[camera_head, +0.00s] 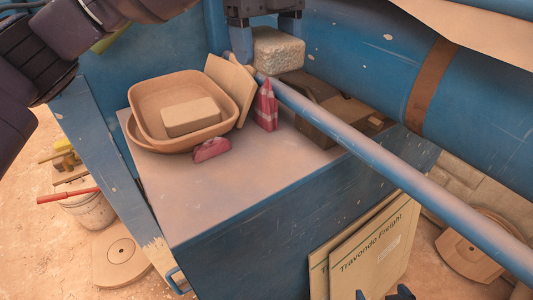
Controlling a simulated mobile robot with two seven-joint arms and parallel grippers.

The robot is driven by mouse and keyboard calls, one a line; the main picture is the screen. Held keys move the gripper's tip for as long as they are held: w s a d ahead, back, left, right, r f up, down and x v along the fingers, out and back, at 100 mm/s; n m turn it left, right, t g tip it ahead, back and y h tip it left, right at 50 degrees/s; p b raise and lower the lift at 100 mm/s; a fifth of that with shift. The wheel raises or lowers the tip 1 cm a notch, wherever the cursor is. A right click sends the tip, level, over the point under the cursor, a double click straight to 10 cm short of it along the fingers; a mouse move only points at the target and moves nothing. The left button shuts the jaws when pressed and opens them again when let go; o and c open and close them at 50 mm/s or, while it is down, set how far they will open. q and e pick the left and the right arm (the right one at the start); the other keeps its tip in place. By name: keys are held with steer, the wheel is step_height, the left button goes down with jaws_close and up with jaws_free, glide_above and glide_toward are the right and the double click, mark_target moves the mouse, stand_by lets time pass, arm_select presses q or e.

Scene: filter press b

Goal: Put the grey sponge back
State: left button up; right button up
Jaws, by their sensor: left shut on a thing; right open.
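The grey sponge (279,51), a pale rough block, is at the top centre above the back of the blue cabinet's top. My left gripper (266,38) is shut on it, its blue-grey fingers reaching down from the top edge. The sponge's upper part is partly hidden by the fingers, and I cannot tell whether its underside touches anything. A tan tray (142,96) on the cabinet top holds a smooth tan block (191,117). My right gripper (383,294) shows only its dark fingertips at the bottom edge, apart and empty.
A blue bar (400,178) slants across the cabinet top (215,195). A pink-striped upright piece (266,106), a red piece (211,149) and a leaning tan board (231,84) stand near the tray. The front of the top is clear. Cardboard panels (375,250) lean below.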

mark_target(265, 163)
arm_select(q)
steer(key=shift+a+f, duration=0.25)
steer(key=shift+f, duration=0.2)
step_height(265, 163, down, 19)
steer(key=shift+r+p, duration=0.1)
steer(key=shift+p, duration=0.8)
steer(key=shift+f, duration=0.2)
arm_select(e)
steer(key=shift+s+r, duration=0.35)
steer(key=shift+s, duration=0.1)
arm_select(q)
steer(key=shift+f, duration=0.15)
arm_select(e)
steer(key=shift+d, duration=0.1)
arm_select(q)
steer(key=o, duration=0.9)
arm_select(e)
steer(key=shift+w+r, duration=0.1)
steer(key=shift+w, duration=0.1)
